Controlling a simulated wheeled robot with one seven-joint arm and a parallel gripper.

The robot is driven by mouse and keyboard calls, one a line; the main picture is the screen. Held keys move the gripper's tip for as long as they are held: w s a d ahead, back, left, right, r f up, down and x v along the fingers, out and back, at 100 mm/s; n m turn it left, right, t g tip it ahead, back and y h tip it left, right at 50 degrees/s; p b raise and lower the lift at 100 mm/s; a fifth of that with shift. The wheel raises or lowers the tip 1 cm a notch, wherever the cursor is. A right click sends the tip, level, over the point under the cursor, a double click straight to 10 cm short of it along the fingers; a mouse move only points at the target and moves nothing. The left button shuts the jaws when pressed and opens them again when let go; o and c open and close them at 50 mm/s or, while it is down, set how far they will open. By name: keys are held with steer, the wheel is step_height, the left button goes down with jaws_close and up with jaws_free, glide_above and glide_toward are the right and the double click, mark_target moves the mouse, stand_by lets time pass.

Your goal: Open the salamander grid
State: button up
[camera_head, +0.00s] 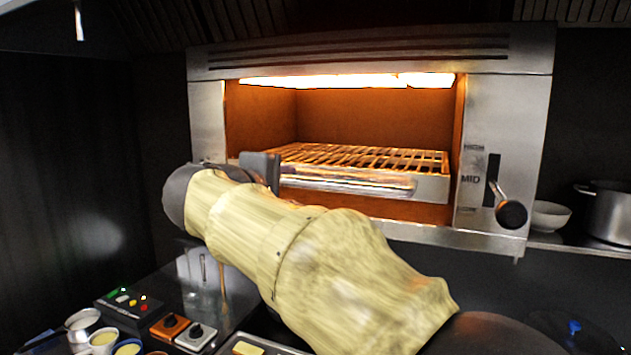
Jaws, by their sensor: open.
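The salamander (370,58) is a steel grill with glowing elements at the top of its orange-lit cavity. Its wire grid (365,157) sits inside on a rack with a steel front edge (432,187). A bar handle (350,182) runs along the rack's front. My gripper (272,172) is open at the left end of this handle. My arm, in a pale yellow cover, hides much of the gripper and the lower left front. I cannot tell whether the fingers touch the handle or straddle it.
A lever with a black knob (511,214) is on the right panel, marked HIGH and MID. A white bowl (549,216) and a steel pot (606,212) stand on the right shelf. A control box (128,303) and small cups (103,340) are at lower left.

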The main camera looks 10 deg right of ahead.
mark_target(313, 184)
steer(key=p+x, duration=0.6)
steer(key=x, duration=0.9)
steer(key=shift+w, duration=0.1)
jaws_close()
